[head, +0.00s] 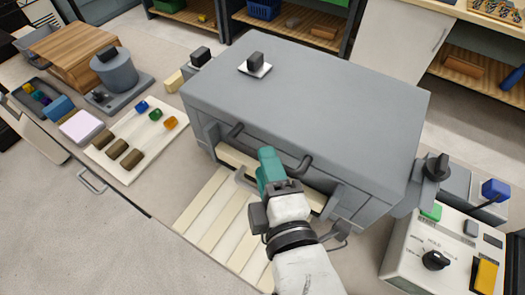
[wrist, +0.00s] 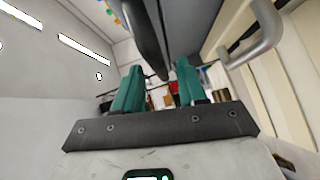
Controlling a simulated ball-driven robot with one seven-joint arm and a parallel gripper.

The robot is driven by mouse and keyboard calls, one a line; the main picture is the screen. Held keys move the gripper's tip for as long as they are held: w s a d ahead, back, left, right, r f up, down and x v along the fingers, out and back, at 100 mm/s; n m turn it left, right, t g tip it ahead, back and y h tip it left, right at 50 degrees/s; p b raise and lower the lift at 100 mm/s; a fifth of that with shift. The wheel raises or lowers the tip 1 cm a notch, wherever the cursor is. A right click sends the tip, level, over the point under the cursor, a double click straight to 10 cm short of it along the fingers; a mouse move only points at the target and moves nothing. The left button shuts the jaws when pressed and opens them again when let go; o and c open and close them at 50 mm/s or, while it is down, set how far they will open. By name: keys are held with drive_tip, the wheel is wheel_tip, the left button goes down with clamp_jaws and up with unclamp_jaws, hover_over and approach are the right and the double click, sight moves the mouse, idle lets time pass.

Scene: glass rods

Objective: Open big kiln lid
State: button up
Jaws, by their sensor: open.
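The big kiln (head: 300,110) is a grey box in the middle of the head view. Its broad lid top looks flat, with a small dark knob on a white plate (head: 256,64). A dark bar handle (head: 303,166) runs along the front; its middle is hidden behind my gripper. My gripper (head: 268,163) has teal fingers and is at the front of the kiln, over the handle's middle. In the wrist view my gripper (wrist: 158,88) is open, and a dark bar (wrist: 150,45) reaches between the fingers. I cannot tell whether they touch it.
A grey metal loop (wrist: 258,38) is close to the right finger in the wrist view. A control box with knob and buttons (head: 440,255) stands at right. A board with small coloured pieces (head: 135,135) lies at left. Pale slats (head: 208,215) lie before the kiln.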

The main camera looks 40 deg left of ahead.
drive_tip(key=shift+x, duration=1.65)
clamp_jaws()
